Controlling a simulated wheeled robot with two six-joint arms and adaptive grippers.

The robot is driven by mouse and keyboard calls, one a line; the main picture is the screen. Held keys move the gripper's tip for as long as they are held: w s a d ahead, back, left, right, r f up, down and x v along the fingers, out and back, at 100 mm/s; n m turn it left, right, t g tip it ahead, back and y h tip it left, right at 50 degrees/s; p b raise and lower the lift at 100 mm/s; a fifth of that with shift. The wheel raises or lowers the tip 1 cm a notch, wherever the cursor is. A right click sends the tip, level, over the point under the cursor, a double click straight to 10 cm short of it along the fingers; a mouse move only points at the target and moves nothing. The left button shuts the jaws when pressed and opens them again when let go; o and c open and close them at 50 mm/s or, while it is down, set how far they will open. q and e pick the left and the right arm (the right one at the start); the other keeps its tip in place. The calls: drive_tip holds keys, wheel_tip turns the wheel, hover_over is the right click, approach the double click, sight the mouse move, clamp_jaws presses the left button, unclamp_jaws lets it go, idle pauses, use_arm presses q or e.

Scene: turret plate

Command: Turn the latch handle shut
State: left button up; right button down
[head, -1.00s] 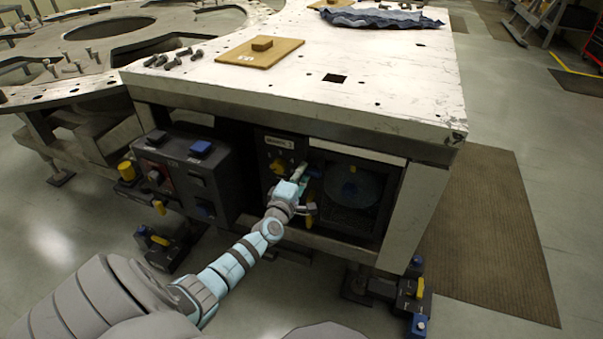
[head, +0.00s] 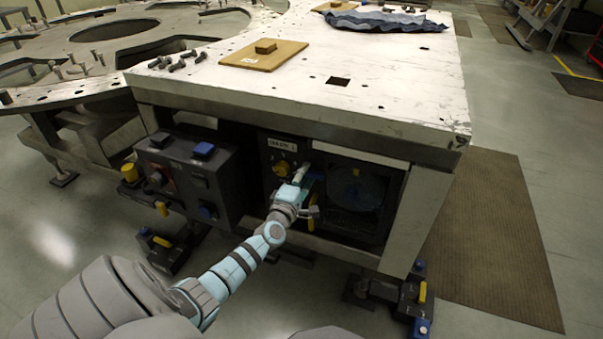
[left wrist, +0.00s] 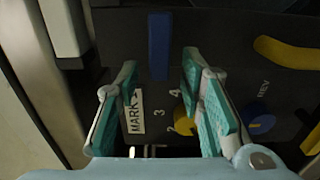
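My left gripper (head: 300,182) is in front of the dark panel under the table. In the left wrist view its two teal-padded fingers (left wrist: 158,75) are spread apart with nothing held between them. A blue bar (left wrist: 159,45) shows on the dark panel, just beyond the gap between the fingertips. A yellow handle (left wrist: 288,52) is off to the right, and it also seems to show below the gripper in the head view (head: 312,212). I cannot tell for certain which one is the latch handle. My right gripper is not in view.
A yellow knob (left wrist: 185,123) with numbers around it sits near the right finger, and a blue knob (left wrist: 258,118) is further right. In the head view, a control box (head: 188,178) stands left of my arm, and a dark recess (head: 355,195) lies right of the gripper. The table (head: 400,90) overhangs.

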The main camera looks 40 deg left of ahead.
use_arm(q)
drive_tip(key=v, duration=1.2)
drive_tip(key=shift+w, duration=0.15)
